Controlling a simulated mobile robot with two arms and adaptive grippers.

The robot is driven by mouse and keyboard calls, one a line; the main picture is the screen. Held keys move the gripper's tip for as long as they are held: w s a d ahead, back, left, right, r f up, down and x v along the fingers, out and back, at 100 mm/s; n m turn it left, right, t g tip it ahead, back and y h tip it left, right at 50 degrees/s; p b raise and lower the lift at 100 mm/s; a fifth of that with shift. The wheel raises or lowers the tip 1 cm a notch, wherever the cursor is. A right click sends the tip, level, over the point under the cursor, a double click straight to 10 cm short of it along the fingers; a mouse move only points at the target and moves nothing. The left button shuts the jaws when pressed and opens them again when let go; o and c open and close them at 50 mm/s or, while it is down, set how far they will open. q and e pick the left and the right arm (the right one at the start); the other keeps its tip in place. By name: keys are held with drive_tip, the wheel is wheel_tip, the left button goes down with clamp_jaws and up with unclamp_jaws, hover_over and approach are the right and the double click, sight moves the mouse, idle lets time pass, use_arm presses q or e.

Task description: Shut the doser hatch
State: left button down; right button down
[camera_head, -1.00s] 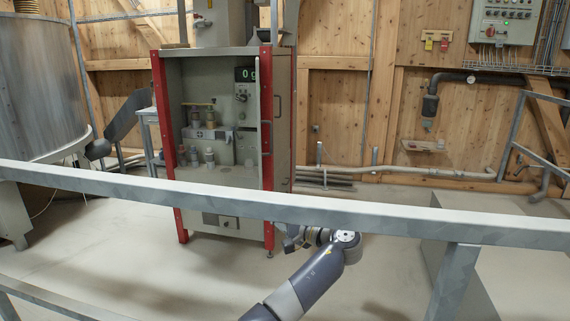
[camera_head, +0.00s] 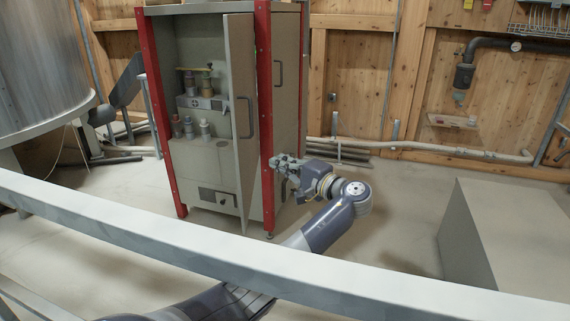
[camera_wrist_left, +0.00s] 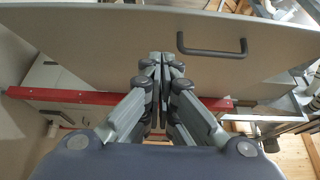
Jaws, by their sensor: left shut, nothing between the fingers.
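The doser hatch (camera_head: 240,150) is a tall grey door with a dark bar handle (camera_head: 244,117), on the front of a grey cabinet with red posts (camera_head: 160,110). It stands partly open, and the inside shows to its left. My left gripper (camera_head: 275,162) is shut and empty, beside the front right red post. In the left wrist view, the shut fingers (camera_wrist_left: 164,62) point at a grey panel with a dark handle (camera_wrist_left: 212,50); I cannot tell whether they touch it. My right gripper is not in view.
Several small bottles (camera_head: 196,128) stand inside the cabinet. A grey railing (camera_head: 200,250) crosses the foreground in front of me. A metal tank (camera_head: 40,70) is at the left and a grey block (camera_head: 510,235) at the right. Floor between block and cabinet is clear.

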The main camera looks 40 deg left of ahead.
use_arm(q)
approach(241, 149)
drive_tip(key=w, duration=0.2)
drive_tip(key=a, duration=0.1)
drive_tip(key=s+a, duration=0.2)
drive_tip(key=a, duration=0.1)
drive_tip(key=shift+r, duration=0.2)
